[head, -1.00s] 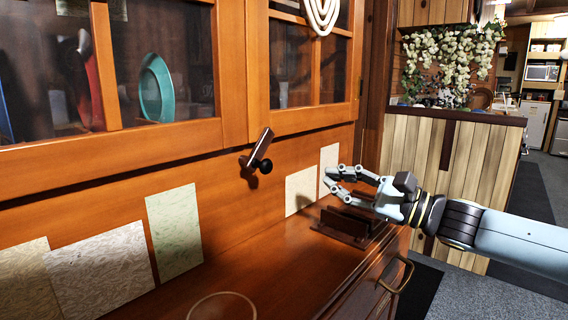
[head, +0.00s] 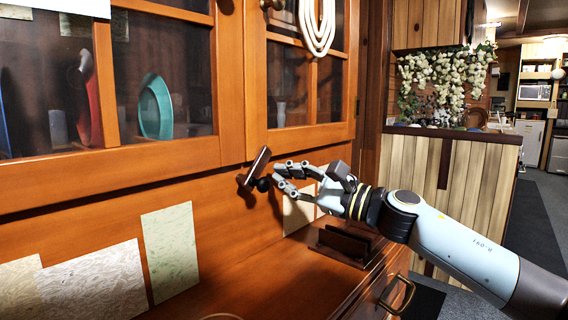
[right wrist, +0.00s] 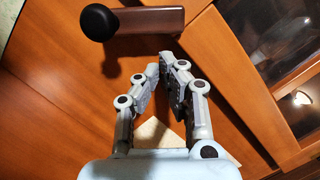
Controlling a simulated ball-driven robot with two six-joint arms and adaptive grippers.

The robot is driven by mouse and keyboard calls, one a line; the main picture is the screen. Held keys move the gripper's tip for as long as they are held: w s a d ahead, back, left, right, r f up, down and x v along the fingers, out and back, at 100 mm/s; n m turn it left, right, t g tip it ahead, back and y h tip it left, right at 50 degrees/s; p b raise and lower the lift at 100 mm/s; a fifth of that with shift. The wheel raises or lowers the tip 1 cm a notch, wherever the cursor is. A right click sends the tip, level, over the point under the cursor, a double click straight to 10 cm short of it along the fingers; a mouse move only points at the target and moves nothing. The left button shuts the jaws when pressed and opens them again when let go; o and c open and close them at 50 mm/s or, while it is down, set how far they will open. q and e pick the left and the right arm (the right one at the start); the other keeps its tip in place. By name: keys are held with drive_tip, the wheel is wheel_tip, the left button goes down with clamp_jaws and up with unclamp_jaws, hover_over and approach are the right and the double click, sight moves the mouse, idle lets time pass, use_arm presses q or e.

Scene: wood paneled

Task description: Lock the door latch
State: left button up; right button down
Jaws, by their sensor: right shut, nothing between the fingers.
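The door latch (head: 257,168) is a short brown bar with a round black knob (head: 263,184), mounted on the wood just under the glass-paned cabinet doors. In the head view the bar is tilted, its upper end leaning right toward the right door's lower frame. My right gripper (head: 279,178) is just right of the knob, its fingers pointing left and shut on nothing. In the right wrist view the latch bar (right wrist: 152,20) and knob (right wrist: 97,22) lie beyond the fingertips (right wrist: 161,62), with a small gap showing. My left gripper is not in view.
The right cabinet door (head: 285,138) and left door (head: 170,155) stand above the latch. A dark wooden holder (head: 345,243) sits on the counter below my right gripper. Paper sheets (head: 170,250) are on the back panel. The counter's middle is clear.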

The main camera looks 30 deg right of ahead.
drive_tip(key=shift+s+a+r+n+g+b, duration=0.1)
drive_tip(key=shift+a+r+n+g+b, duration=0.15)
drive_tip(key=shift+r+n, duration=0.55)
drive_tip(key=shift+s+a+r+n+g+b, duration=0.15)
drive_tip(key=shift+a+r+n+g, duration=0.15)
drive_tip(key=shift+r+n, duration=0.45)
drive_tip(key=shift+f, duration=0.1)
